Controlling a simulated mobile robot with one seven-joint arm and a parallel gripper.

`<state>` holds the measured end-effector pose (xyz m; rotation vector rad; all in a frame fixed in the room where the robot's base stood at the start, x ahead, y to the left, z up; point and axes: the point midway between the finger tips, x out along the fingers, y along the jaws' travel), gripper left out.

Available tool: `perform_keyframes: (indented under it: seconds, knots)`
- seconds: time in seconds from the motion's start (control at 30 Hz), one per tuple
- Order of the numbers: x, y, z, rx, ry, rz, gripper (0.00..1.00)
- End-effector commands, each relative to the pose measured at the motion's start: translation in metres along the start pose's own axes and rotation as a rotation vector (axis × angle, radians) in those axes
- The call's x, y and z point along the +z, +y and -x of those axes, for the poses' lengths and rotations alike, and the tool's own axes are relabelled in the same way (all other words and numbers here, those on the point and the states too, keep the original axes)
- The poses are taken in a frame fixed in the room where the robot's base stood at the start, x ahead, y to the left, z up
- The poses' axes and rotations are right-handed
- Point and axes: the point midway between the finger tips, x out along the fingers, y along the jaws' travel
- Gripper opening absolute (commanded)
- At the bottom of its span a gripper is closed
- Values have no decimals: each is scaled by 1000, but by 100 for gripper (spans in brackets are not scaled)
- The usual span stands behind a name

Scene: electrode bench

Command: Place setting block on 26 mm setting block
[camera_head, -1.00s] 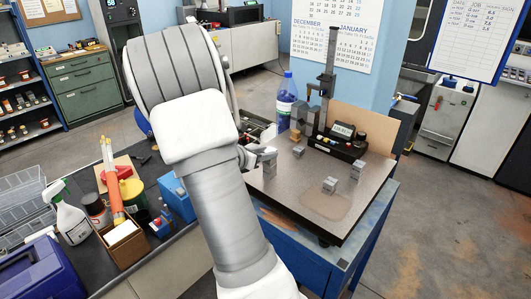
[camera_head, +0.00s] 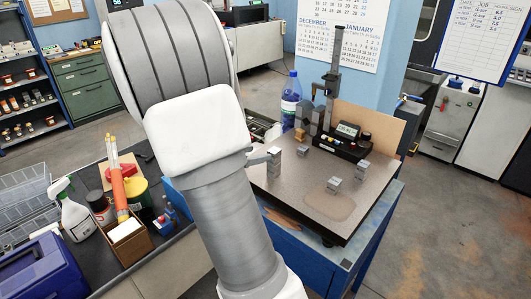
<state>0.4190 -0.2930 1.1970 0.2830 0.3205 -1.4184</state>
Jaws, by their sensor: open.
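A tall grey metal block column (camera_head: 273,164) stands upright on the left part of the granite plate (camera_head: 345,222). It may be one block on another; the joint is too small to tell. A low grey block (camera_head: 302,151) sits right of it and further back. No size marks can be read, so I cannot tell which is the 26 mm block. My gripper (camera_head: 258,159) shows only in part, open, just left of the column; my arm hides the rest.
A cardboard box (camera_head: 126,243) and spray bottle (camera_head: 72,212) are on the left bench. The plate's front right is clear.

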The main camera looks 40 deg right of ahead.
Motion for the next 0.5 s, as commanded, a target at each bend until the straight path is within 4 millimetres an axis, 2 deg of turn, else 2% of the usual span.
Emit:
perform_keyframes:
  seconds: [0.03, 0.13, 0.37, 0.5]
  knots:
    - [-1, 1, 12, 5, 1, 0, 67]
    - [0, 1, 28, 4, 1, 0, 67]
    - [0, -2, 47, -3, 9, -18, 67]
    - [3, -17, 59, -31, 69, -143, 67]
